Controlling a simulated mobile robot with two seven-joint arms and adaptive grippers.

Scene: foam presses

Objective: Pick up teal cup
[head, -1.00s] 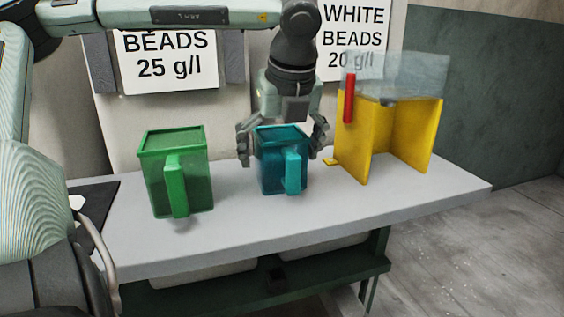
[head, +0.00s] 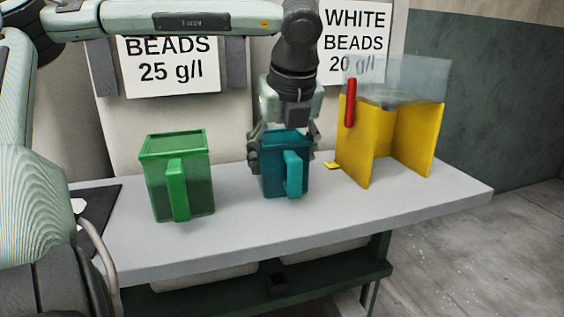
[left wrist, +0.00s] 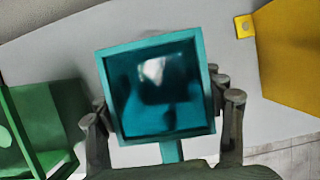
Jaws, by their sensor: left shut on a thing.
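The teal cup (head: 272,180) stands upright on the grey table in the head view, its handle facing the camera. My left gripper (head: 283,150) comes down from above and is shut on the cup, with its fingers on either side near the rim. In the left wrist view the square open mouth of the teal cup (left wrist: 158,92) fills the middle, and the fingers of my left gripper (left wrist: 165,125) lie along both its sides. The inside looks dark with a bright reflection. My right gripper is not in view.
A green cup (head: 186,190) stands on the table (head: 330,222) to the left. A yellow stand (head: 355,140) with a clear bin (head: 415,82) and a red handle (head: 350,102) is to the right. Signs about beads hang behind. The front table strip is clear.

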